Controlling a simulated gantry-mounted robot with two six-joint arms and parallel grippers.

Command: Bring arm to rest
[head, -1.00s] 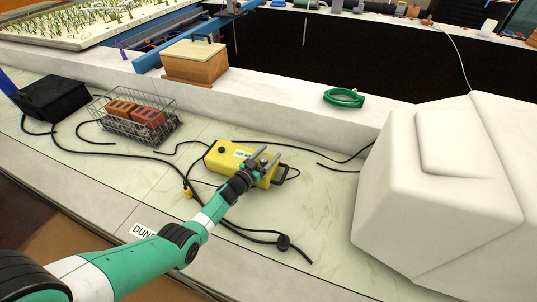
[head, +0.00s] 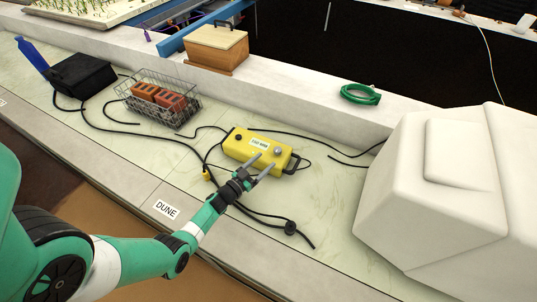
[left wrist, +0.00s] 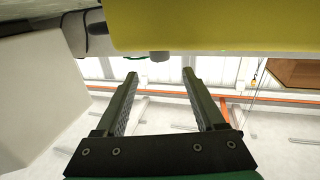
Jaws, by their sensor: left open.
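My left gripper (head: 263,163) is open and empty, with its two fingers apart. In the head view its fingertips are at the near side of a yellow control box (head: 240,148), overlapping its lower edge in the picture. The box lies on the pale bench top, with a label, a grey knob and a black handle at its right end. In the left wrist view the open fingers (left wrist: 160,92) have nothing between them. The yellow box (left wrist: 210,25) fills the top there, and its knob (left wrist: 160,56) sticks out towards the fingers. My right gripper is not in view.
A wire basket (head: 190,118) with orange bricks and a black box (head: 82,76) stand on the left. Black cables (head: 170,137) cross the bench. A large white block (head: 425,205) stands on the right. A wooden box (head: 215,48) and green coil (head: 360,94) sit on the ledge.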

